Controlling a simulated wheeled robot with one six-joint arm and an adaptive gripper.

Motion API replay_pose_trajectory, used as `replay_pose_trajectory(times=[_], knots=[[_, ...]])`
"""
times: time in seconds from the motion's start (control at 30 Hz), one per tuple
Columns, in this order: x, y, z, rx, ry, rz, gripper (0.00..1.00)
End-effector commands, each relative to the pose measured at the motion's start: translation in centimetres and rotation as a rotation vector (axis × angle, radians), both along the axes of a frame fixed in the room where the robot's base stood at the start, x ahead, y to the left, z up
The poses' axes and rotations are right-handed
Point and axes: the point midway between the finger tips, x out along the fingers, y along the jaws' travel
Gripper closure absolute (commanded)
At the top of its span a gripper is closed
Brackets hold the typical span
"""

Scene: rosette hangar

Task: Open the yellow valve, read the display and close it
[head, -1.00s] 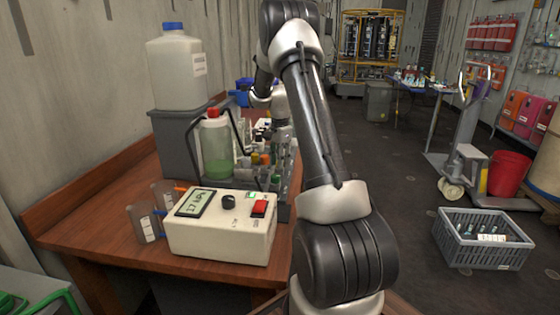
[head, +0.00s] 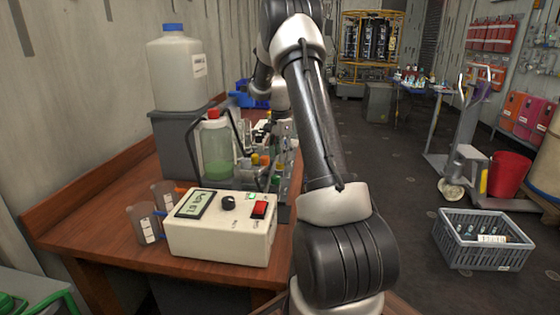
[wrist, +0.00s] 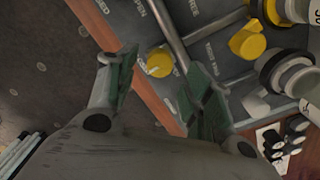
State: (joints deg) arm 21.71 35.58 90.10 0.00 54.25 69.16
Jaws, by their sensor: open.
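In the wrist view, my gripper (wrist: 162,88) is open, its two green-padded fingers apart. A yellow valve knob (wrist: 160,63) shows in the gap, just beyond the fingertips; I cannot tell whether they touch it. It sits on a grey panel (wrist: 205,10) with white lettering, including OPEN and CLOSED. A second yellow knob (wrist: 248,41) is to the right. In the head view, a cream box (head: 220,240) on the bench carries a display (head: 195,204) with dark digits, too small to read surely. My gripper is hidden there behind my arm and the bottles.
The wooden bench (head: 110,235) holds a white jug (head: 177,68), a green-liquid bottle (head: 217,150) and two beakers (head: 146,222) beside the box. A grey crate (head: 485,240) stands on the floor at right. Open floor lies between crate and bench.

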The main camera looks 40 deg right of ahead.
Motion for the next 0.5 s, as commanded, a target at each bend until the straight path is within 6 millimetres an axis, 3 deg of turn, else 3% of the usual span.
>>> replay_pose_trajectory(times=[0.1, 0.3, 0.5], knots=[[0.1, 0.0, 2.9, -0.002, -0.004, 0.0, 0.49], [0.0, 0.0, 6.9, -0.001, -0.002, 0.0, 0.49], [0.0, 0.0, 8.6, 0.0, 0.0, 0.0, 0.49]])
